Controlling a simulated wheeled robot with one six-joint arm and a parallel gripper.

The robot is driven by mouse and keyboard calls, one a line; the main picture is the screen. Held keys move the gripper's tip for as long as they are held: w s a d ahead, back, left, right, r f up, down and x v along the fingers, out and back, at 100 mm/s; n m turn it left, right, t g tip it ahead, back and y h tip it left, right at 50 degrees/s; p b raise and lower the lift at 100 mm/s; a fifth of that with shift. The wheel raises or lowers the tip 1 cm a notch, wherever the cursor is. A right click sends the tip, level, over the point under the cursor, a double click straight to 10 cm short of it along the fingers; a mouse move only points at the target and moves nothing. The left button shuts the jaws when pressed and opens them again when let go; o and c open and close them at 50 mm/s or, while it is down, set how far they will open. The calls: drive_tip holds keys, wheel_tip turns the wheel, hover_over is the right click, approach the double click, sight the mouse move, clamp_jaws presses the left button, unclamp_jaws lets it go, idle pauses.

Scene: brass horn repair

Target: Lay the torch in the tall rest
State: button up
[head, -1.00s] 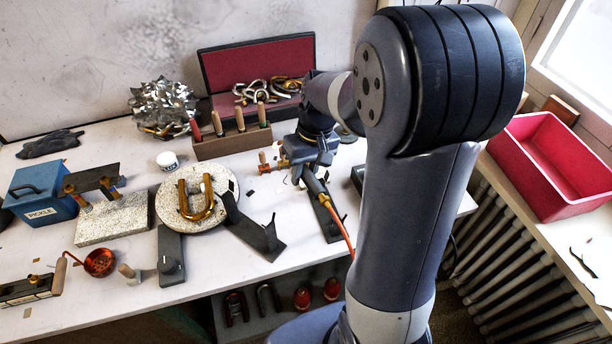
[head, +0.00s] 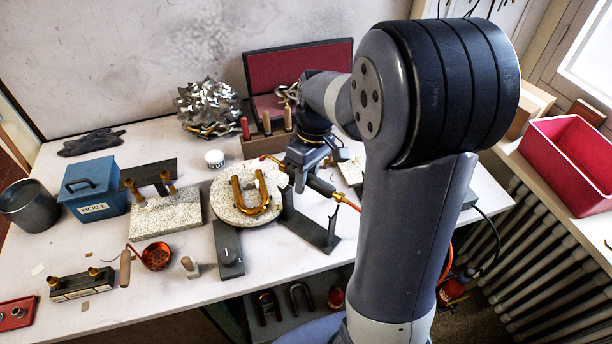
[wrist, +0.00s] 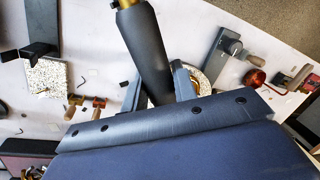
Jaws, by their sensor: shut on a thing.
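The torch (head: 321,187) has a dark handle, a coppery nozzle end and an orange hose. My gripper (head: 304,176) is shut on its handle, holding it above the bench. The wrist view shows the dark handle (wrist: 147,55) between the fingers of my gripper (wrist: 158,90). A dark rest with a flat base and two notched uprights (head: 309,228), which looks like the tall rest, stands just in front of and below the torch. In the head view the torch lies close above it; I cannot tell whether they touch.
A round turntable (head: 222,208) with a U-shaped brass tube (head: 262,203) is close to the left of the rest. A dark control box (head: 228,250) stands in front of it. A wooden tool rack (head: 262,147) is behind. My arm hides the bench's right part.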

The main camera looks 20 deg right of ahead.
wheel_tip(320, 180, down, 7)
drive_tip(key=b, duration=0.4)
drive_tip(key=shift+r, duration=0.15)
idle(0.6)
drive_tip(key=o, duration=1.1)
drive_tip(key=shift+c, duration=0.2)
drive_tip(key=shift+o, duration=0.5)
drive_tip(key=o, duration=0.4)
